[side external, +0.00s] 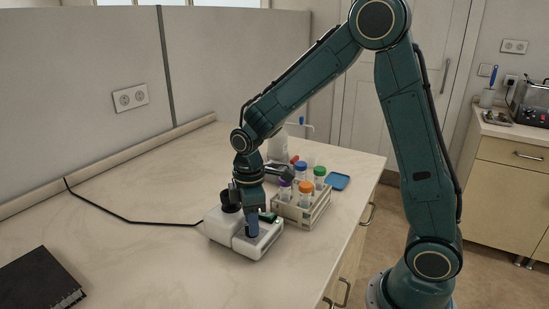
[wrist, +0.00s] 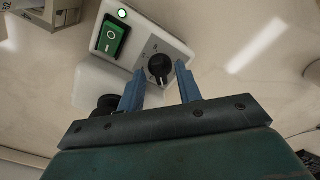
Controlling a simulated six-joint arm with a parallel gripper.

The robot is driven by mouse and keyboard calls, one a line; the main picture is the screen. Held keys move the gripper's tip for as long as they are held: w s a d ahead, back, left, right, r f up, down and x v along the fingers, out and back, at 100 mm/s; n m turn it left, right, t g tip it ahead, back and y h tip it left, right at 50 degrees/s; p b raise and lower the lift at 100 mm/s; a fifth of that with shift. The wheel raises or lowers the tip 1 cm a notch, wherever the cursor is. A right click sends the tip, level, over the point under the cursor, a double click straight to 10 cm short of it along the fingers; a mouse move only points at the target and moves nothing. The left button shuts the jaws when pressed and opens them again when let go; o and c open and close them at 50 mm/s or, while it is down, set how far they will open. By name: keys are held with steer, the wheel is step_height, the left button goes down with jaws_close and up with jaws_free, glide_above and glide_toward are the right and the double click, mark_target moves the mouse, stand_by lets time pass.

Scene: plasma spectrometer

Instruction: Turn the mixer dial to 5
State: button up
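The mixer (side external: 262,240) is a white box on the counter, also in the wrist view (wrist: 100,75). Its black round dial (wrist: 159,66) sits on the front face with small marks around it; I cannot read the number it points to. A green rocker switch (wrist: 116,37) and a lit green lamp (wrist: 122,13) are beside the dial. My gripper (wrist: 160,80) is open, its two blue fingers on either side of the dial with gaps to it. In the side view my gripper (side external: 252,222) points down over the mixer and hides the dial.
A black cup-like holder (side external: 231,200) stands on the mixer's back part. A rack (side external: 302,208) with several coloured-cap tubes is close on the right, with a blue tray (side external: 338,181) behind. A black cable (side external: 125,219) runs left. A dark notebook (side external: 40,282) lies front left.

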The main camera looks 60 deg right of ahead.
steer(key=shift+f, duration=0.1)
steer(key=shift+c, duration=0.2)
jaws_close()
steer(key=shift+m, duration=0.3)
steer(key=m, duration=1.9)
steer(key=shift+m, duration=0.3)
steer(key=m, duration=0.6)
steer(key=shift+m, duration=0.3)
